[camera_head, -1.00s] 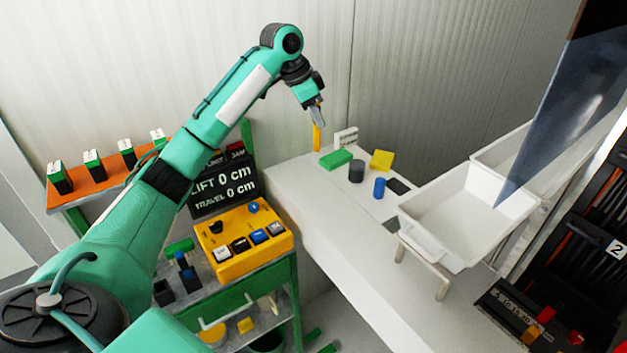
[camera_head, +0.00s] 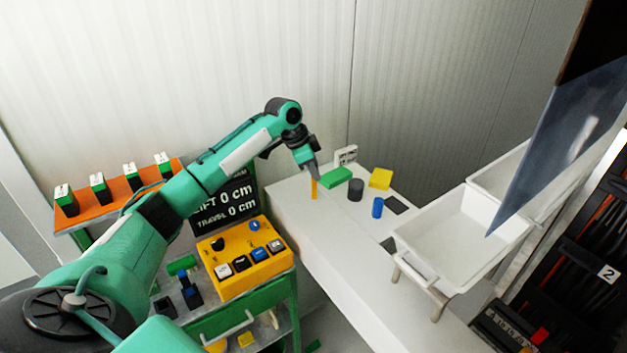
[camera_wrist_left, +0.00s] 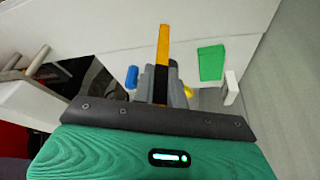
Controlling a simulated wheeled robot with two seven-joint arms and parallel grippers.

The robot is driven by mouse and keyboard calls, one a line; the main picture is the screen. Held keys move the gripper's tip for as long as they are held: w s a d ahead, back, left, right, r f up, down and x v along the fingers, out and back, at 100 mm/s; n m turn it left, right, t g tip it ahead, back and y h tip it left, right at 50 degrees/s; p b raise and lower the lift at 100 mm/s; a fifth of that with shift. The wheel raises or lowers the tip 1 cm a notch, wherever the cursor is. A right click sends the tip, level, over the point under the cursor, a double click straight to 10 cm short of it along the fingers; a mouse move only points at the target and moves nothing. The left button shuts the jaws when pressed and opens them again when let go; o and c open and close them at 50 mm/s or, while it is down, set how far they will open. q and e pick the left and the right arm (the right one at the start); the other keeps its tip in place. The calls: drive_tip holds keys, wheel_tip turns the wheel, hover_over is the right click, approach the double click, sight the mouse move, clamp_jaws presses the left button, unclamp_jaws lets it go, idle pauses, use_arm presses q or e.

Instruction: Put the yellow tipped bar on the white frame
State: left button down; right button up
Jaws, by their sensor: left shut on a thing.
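My left gripper (camera_head: 312,168) is shut on the yellow tipped bar (camera_head: 314,189), which hangs down with its yellow end lowest, over the white table's far left part. I cannot tell whether the tip touches the table. In the left wrist view the bar (camera_wrist_left: 163,48) shows a black part between the fingers (camera_wrist_left: 163,82) and a yellow end beyond. A small white upright piece (camera_head: 346,154) with dark marks stands beside the green block (camera_head: 336,177). I cannot tell whether this piece is the white frame. My right gripper is not in view.
On the white table (camera_head: 330,232) are a dark cylinder (camera_head: 355,190), a blue cylinder (camera_head: 377,208) and a yellow block (camera_head: 380,179). A white tray (camera_head: 460,240) stands on a pale stand at right. A yellow button box (camera_head: 240,258) is at left. The wall is close behind.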

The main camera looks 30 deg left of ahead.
sight(314, 198)
use_arm(q)
drive_tip(key=shift+f, duration=0.7)
wheel_tip(314, 198, down, 4)
drive_tip(key=shift+r+p, duration=0.1)
drive_tip(key=shift+p, duration=0.7)
drive_tip(key=c, duration=1.4)
unclamp_jaws()
drive_tip(key=shift+c, duration=0.2)
